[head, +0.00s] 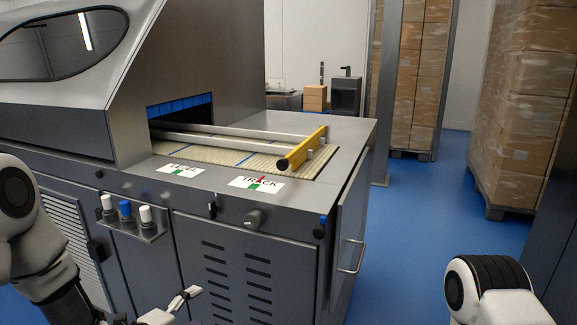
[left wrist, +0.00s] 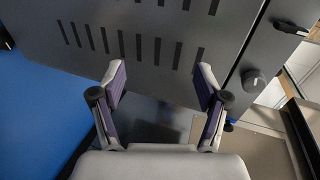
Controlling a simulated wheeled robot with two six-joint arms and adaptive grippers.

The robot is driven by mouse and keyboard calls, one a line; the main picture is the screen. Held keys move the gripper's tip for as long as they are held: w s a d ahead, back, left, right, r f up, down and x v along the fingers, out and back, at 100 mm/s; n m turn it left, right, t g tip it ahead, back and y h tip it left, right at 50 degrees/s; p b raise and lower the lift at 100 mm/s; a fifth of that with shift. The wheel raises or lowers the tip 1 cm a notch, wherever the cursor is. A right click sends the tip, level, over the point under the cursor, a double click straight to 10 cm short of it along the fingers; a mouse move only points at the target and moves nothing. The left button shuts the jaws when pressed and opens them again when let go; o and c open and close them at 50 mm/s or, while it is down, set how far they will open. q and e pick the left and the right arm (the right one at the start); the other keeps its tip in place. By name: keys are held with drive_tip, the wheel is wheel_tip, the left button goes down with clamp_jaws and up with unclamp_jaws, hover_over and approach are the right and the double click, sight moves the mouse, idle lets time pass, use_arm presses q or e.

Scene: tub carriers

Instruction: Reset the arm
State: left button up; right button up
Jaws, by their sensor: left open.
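My left gripper (head: 184,304) is low in the head view, in front of the grey machine's vented front panel. In the left wrist view my left gripper (left wrist: 160,80) is open, its two fingers spread apart with nothing between them. The slotted panel (left wrist: 140,35) lies beyond the fingertips, and I see no contact with it. Part of my left arm shows at the left edge of the head view. A white and black link of my right arm shows at the lower right, but its gripper is out of view.
The grey machine (head: 345,135) has a belt (head: 215,151) with a yellow bar (head: 303,148) across its end. A front shelf holds small white- and blue-capped bottles (head: 125,211). A door handle (head: 353,256) sticks out at right. Wrapped box stacks (head: 525,110) stand behind open blue floor (head: 415,215).

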use_arm(q)
drive_tip(key=s+f+n+g+y, duration=0.1)
drive_tip(key=s+f+g, duration=0.1)
drive_tip(key=s+f, duration=0.35)
drive_tip(key=s+f+n+g, duration=0.2)
drive_tip(key=s+f, duration=0.1)
drive_tip(key=f, duration=0.6)
drive_tip(key=s+f+n+g+y, duration=0.3)
drive_tip(key=s+f+n+g, duration=0.55)
drive_tip(key=s, duration=0.75)
drive_tip(key=s+a+f+n+g+y, duration=0.1)
drive_tip(key=s+a+f+n, duration=0.2)
drive_tip(key=s+n, duration=0.6)
wheel_tip(320, 180, up, 16)
drive_tip(key=w+n+p, duration=0.2)
drive_tip(key=p, duration=1.4)
drive_tip(key=shift+w, duration=0.2)
